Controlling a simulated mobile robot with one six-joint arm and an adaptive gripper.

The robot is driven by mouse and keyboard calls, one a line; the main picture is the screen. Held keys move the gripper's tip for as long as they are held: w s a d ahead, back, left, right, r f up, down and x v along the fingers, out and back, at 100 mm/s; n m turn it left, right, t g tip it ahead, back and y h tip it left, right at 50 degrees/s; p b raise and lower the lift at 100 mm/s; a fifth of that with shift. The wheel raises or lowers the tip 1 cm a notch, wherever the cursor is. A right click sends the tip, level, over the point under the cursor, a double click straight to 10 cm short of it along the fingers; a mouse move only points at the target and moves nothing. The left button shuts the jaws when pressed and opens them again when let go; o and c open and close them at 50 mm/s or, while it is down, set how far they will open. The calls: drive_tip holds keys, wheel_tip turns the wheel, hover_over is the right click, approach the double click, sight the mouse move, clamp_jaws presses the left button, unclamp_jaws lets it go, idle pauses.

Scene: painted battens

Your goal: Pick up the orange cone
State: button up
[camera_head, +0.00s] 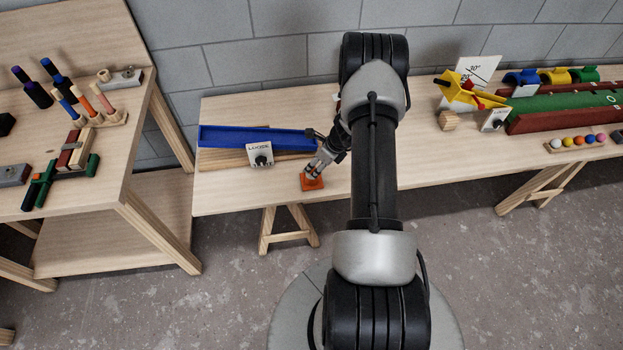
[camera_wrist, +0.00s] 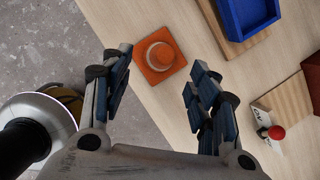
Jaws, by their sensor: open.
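The orange cone (camera_wrist: 159,55) stands upright on its square base on the wooden table. In the head view the cone (camera_head: 312,182) is near the table's front edge, with my gripper (camera_head: 320,163) just above it and partly hiding it. In the wrist view my gripper (camera_wrist: 163,82) is open, its two fingers well apart. The cone shows between and a little beyond the fingertips, closer to the left finger. Nothing is held. I cannot tell the exact height gap between fingers and cone.
A blue tray (camera_head: 225,136) lies behind and left of the cone, with a small labelled white block (camera_head: 260,153) in front of it. The table's front edge (camera_head: 235,210) is close to the cone. A green and red board (camera_head: 570,107) lies far right. The table middle-right is clear.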

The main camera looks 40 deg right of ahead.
drive_tip(key=shift+w+b+x, duration=0.2)
drive_tip(key=shift+b+x, duration=0.25)
drive_tip(key=shift+x, duration=1.05)
drive_tip(key=shift+w+b+x, duration=0.2)
drive_tip(key=shift+b+x, duration=0.2)
drive_tip(key=shift+x, duration=1.1)
drive_tip(key=shift+r, duration=0.15)
drive_tip(key=shift+c, duration=0.2)
drive_tip(key=c, duration=1.1)
